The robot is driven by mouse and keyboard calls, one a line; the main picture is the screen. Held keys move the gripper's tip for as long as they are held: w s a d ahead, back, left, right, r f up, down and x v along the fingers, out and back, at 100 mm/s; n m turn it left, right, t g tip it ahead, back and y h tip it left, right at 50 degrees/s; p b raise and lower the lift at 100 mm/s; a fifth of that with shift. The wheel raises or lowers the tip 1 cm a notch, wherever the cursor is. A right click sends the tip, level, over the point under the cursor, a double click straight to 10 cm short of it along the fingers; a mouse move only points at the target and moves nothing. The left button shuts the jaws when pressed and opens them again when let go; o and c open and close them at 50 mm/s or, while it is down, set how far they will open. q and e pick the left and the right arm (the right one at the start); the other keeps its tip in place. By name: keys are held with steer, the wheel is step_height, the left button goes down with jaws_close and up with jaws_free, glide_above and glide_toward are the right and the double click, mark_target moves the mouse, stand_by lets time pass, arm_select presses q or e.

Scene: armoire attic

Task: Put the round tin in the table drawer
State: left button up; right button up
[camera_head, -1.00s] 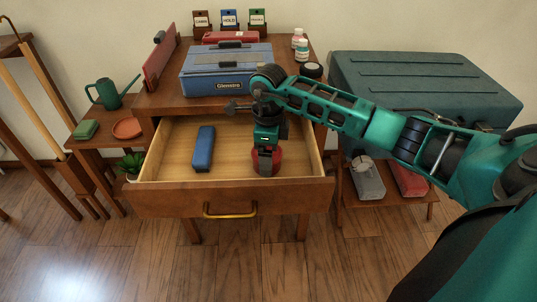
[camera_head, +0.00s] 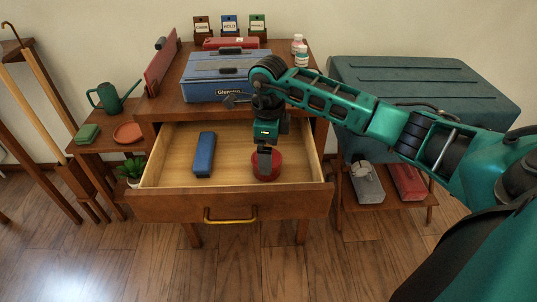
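The round tin (camera_head: 274,163) is red and sits inside the open table drawer (camera_head: 160,205), in its right half near the front. My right gripper (camera_head: 264,172) points straight down at the tin, its dark fingers overlapping the tin in the head view. The fingers are seen edge-on, so I cannot tell whether they grip the tin or stand open at it. The drawer is pulled well out of the wooden table (camera_head: 160,101) and has a brass handle. My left gripper is not in view.
A blue case (camera_head: 204,155) lies in the drawer's left half. A green chest (camera_head: 420,85) is at the right, a low shelf with a watering can (camera_head: 108,97) at the left.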

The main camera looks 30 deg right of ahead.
arm_select(q)
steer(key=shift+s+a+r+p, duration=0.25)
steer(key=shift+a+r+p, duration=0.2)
steer(key=shift+p, duration=0.5)
arm_select(e)
step_height(320, 180, up, 9)
steer(key=shift+f, duration=0.1)
